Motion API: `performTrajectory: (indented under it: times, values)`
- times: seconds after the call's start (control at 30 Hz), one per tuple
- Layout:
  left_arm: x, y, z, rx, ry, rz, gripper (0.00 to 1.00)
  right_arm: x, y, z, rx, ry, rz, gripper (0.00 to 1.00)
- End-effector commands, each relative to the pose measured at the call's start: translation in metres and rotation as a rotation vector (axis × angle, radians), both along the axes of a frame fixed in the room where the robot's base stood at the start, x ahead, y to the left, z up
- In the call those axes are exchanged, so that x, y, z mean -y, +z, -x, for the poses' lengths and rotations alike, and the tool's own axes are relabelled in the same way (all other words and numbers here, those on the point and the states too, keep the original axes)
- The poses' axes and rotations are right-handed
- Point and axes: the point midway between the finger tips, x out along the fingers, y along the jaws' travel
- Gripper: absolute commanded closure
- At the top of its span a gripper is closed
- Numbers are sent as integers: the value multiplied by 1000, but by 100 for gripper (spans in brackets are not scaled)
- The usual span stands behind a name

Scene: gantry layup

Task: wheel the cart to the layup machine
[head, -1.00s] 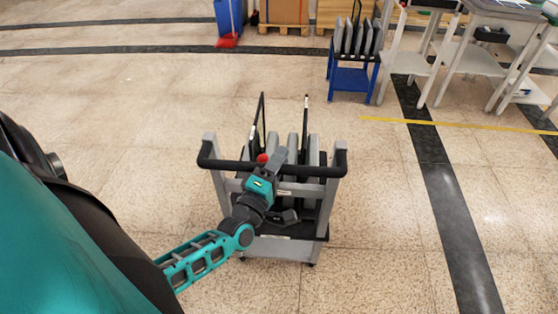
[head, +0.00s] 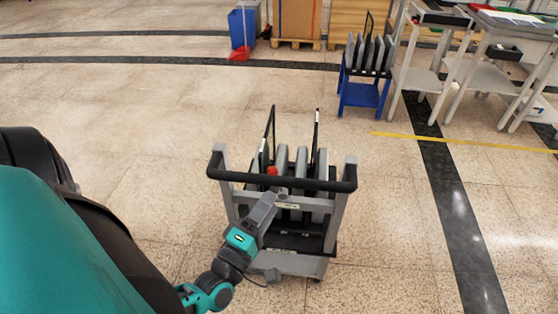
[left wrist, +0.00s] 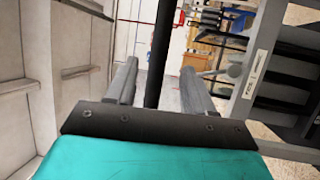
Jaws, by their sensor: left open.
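The cart (head: 340,215) is a grey frame on wheels with a black push handle (head: 320,184) across its near side. It holds several upright grey panels between tall black posts and shows a red knob. My left gripper (head: 270,203) is open at the near side of the handle, just left of its middle. In the left wrist view, a black bar (left wrist: 155,55), seemingly the handle, shows between the two grey fingers (left wrist: 160,83). I cannot tell if they touch it. The cart frame fills the right of that view. My right gripper is out of view. I cannot identify the layup machine.
A blue cart (head: 362,97) with grey panels stands at the back, beside grey worktables (head: 470,90). A blue bin (head: 243,28), a red dustpan (head: 239,54) and boxes on pallets (head: 297,20) are behind. Floor left of the cart is clear. A yellow line (head: 465,143) crosses at right.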

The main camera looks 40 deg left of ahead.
Motion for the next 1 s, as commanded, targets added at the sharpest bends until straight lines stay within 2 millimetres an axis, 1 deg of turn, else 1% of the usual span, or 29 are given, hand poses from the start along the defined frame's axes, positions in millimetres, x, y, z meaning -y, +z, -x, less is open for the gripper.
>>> performTrajectory:
  times: [0.03,0.1,0.2,0.3,0.87,0.97,1.0]
  values:
    - [1,-3,9,-2,-1,0,47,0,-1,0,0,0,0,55]
    - [3,-4,18,-2,-1,0,47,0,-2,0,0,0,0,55]
    - [4,-5,26,-1,0,0,47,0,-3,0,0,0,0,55]
    - [4,-5,29,0,0,0,47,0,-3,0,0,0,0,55]
    - [5,-5,29,0,-1,-1,47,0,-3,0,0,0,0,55]
    - [10,-6,27,-20,-16,-35,47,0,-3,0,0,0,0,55]
    - [16,-8,25,-40,-31,-69,47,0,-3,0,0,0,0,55]
